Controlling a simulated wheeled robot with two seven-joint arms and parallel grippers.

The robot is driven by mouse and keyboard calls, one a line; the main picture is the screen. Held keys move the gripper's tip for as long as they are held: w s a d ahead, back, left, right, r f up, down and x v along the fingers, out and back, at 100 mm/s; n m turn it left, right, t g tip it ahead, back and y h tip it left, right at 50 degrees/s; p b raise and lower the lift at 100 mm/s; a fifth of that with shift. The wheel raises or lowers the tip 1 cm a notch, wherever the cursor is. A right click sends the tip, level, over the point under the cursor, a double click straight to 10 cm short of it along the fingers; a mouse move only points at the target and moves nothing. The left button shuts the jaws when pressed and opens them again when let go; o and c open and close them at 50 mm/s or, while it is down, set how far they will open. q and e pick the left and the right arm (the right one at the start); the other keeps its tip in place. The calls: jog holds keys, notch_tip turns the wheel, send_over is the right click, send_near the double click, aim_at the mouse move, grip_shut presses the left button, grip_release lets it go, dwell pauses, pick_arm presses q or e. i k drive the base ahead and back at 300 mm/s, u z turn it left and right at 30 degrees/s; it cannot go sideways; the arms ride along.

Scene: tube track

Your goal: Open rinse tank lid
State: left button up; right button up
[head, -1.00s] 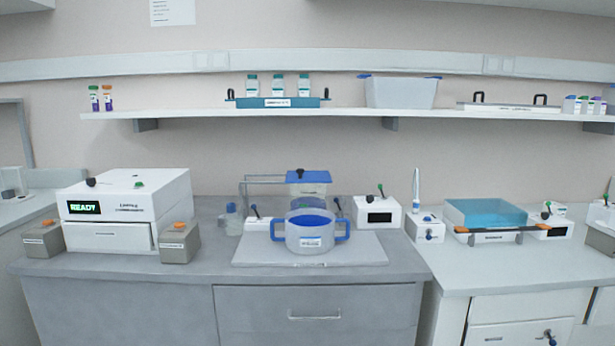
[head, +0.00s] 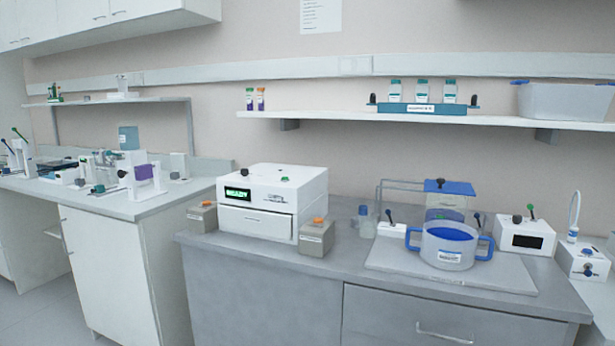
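A small clear tank (head: 446,201) with a flat blue lid (head: 449,187) and a dark knob stands at the back of the grey counter, right of centre. The lid lies level over the tank. In front of it is a round clear pot (head: 447,250) with two blue handles and blue contents, with no lid on it. I cannot read the labels, so I cannot tell for certain which is the rinse tank. The pot hides part of the clear tank. Neither of my grippers is in view.
A white box with a READY display (head: 272,202) stands left on the counter between two grey blocks (head: 317,237). A white box with a dark screen (head: 526,235) stands right. A shelf (head: 420,122) hangs above. Another bench (head: 120,200) is far left, with floor between.

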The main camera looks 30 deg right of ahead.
aim_at(449, 182)
jog(key=u, duration=0.95)
jog(key=k, duration=1.05)
jog(key=z, duration=1.35)
